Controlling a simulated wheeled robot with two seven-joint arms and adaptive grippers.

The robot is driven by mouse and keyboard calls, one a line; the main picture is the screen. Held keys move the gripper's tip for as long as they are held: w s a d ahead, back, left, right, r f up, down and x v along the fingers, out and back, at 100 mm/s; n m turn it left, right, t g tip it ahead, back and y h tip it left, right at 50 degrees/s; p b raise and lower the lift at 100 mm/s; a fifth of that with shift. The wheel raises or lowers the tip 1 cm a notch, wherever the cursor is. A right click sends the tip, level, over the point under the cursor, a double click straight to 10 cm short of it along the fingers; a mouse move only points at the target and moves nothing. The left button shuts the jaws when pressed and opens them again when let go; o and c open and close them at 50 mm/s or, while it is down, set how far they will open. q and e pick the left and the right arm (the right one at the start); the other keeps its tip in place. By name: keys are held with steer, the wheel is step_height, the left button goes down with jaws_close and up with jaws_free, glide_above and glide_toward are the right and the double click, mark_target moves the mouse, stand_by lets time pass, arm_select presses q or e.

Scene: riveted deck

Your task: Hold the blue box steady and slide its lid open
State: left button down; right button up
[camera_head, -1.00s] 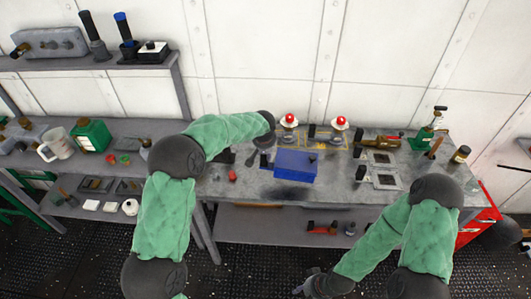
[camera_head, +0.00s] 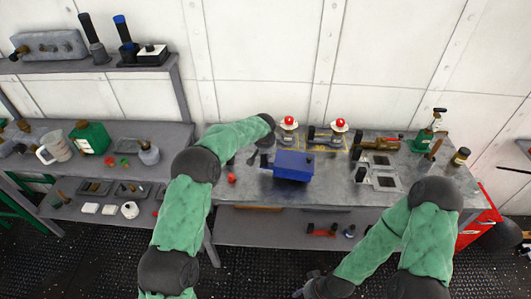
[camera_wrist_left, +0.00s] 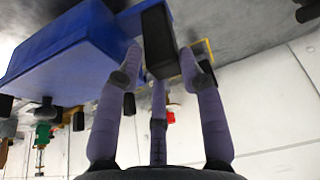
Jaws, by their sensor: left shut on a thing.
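In the left wrist view the blue box (camera_wrist_left: 65,55) fills the upper left, next to my fingers. My left gripper (camera_wrist_left: 160,65) is shut on a dark block-shaped handle (camera_wrist_left: 158,40) at the box's side; whether that handle joins the box is hard to see. In the head view my left gripper (camera_head: 262,150) is small and partly hidden by its wrist. My right gripper (camera_head: 312,287) is low at the bottom edge, away from the box; its fingers are unclear.
Two red-topped buttons (camera_head: 288,121) stand behind the box. A small red piece (camera_head: 231,178) lies left. The bench front (camera_head: 330,196) is mostly clear.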

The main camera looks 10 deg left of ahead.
arm_select(q)
steer(key=shift+w+a+f, duration=0.1)
steer(key=shift+w+f, duration=0.6)
steer(key=shift+w, duration=0.2)
steer(key=shift+w+f, duration=0.65)
steer(key=shift+w, duration=0.25)
steer(key=shift+f, duration=0.15)
